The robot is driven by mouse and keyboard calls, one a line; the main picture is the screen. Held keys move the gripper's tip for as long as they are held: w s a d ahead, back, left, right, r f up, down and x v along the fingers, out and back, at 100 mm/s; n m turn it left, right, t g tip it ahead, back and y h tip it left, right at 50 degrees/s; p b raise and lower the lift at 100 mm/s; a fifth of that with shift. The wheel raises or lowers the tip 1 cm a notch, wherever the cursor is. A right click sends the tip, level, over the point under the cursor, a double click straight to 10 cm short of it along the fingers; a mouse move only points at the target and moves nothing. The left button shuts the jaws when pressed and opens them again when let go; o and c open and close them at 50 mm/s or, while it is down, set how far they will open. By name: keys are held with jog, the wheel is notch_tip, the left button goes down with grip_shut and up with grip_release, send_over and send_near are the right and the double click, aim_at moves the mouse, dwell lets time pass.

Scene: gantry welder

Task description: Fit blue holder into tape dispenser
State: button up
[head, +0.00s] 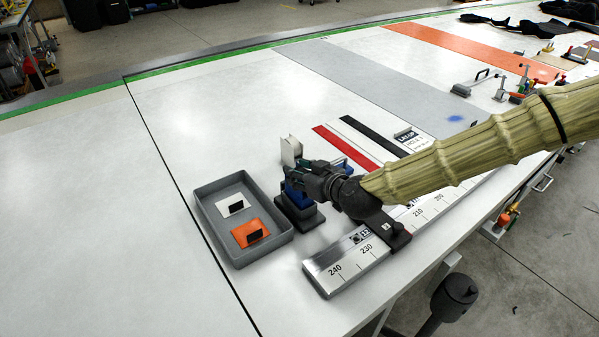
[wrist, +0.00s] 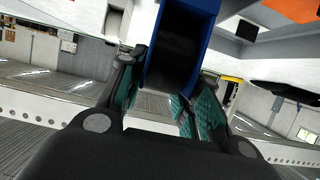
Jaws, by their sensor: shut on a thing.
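The blue holder (head: 296,194) is between the fingers of my gripper (head: 305,184), which is shut on it. In the wrist view the blue holder (wrist: 213,32) shows large, with a dark hollow face between the teal-padded fingers (wrist: 165,88). A dark grey block (head: 301,220), which looks like the tape dispenser, stands on the table directly below the blue holder. My gripper hides part of both. I cannot tell whether the holder is seated in the block or just above it.
A grey tray (head: 213,229) left of the gripper holds a white piece (head: 229,207) and an orange piece (head: 257,230). A pale upright part (head: 291,151) stands just behind. A metal ruler (head: 343,264) lies in front, under my arm. The table's left side is clear.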

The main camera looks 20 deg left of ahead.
jog(key=shift+f+b, duration=0.9)
jog(key=shift+f, duration=0.4)
jog(key=o, duration=1.2)
